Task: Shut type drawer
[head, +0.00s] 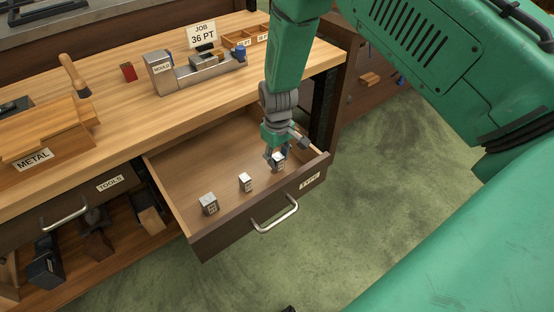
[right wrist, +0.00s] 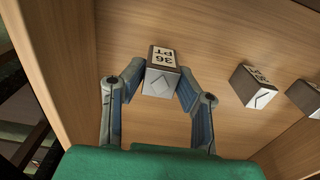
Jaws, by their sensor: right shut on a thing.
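The type drawer (head: 225,240) is pulled out from under the bench, with a TYPE label and a metal handle (head: 275,215) on its dark front. My right gripper (head: 276,157) reaches down inside it near the right end. It is shut on a metal type block (head: 279,163) marked 36 PT, which shows between the fingers in the right wrist view (right wrist: 162,75). Two other metal blocks stand on the drawer floor, one in the middle (head: 245,182) and one at the left (head: 209,204). My left gripper is not in view.
On the bench (head: 120,110) stand a mould (head: 195,72), a JOB 36 PT card (head: 202,35), a small red block (head: 128,72) and a compartmented wooden tray (head: 245,37). The tools drawer (head: 85,200) is at left. Green floor (head: 330,250) lies clear before the type drawer.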

